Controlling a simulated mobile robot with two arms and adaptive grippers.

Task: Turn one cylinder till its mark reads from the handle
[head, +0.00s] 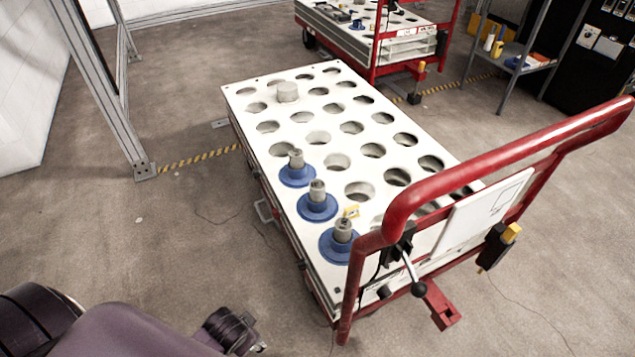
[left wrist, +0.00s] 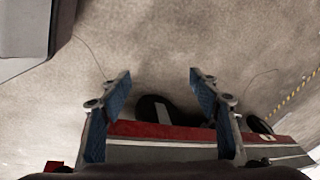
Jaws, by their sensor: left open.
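Three grey cylinders with blue round flanges stand upright in holes along the left side of a white cart (head: 275,88). They are the near cylinder (head: 342,230), the middle cylinder (head: 317,192) and the far cylinder (head: 296,160). Any marks on them are too small to read. The cart's red handle (head: 520,150) rises at its near right end. My left gripper shows in the left wrist view (left wrist: 160,95), open and empty, its blue-padded fingers apart above the floor and a red-edged cart side. My purple arm is at the head view's bottom left, away from the cylinders. My right gripper is out of view.
A second cart (head: 380,40) and a shelf (head: 515,50) stand behind. A metal frame post (head: 105,100) stands at left. Floor left of the cart is clear.

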